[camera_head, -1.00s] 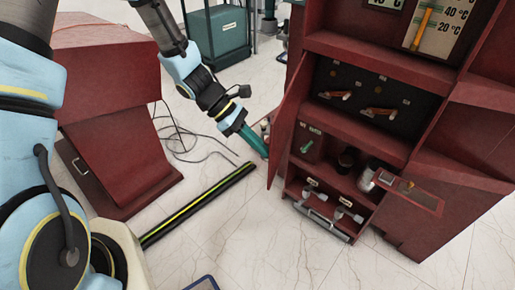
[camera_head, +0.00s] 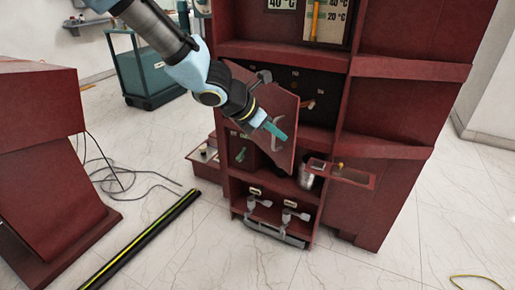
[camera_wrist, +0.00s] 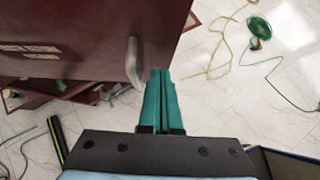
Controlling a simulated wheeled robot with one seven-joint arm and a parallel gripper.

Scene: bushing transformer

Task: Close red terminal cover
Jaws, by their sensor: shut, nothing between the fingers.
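The red terminal cover (camera_head: 257,92) is a hinged panel on the red cabinet and stands partly open, covering part of the compartment opening. It has a pale bar handle (camera_head: 283,148), which also shows in the wrist view (camera_wrist: 133,62). My gripper (camera_head: 277,132) has green fingers and is shut and empty, in front of the cover's outer face close to the handle. In the wrist view my fingertips (camera_wrist: 160,73) are just right of the handle, near the cover's edge. I cannot tell whether they touch the cover. The cover and my arm hide part of the compartment.
The red cabinet (camera_head: 400,110) has open shelves and a small ledge (camera_head: 350,175) jutting out at right. Below are grey switches (camera_head: 287,215). A black-yellow bar (camera_head: 145,238) and loose cables lie on the floor at left. The floor in front is mostly clear.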

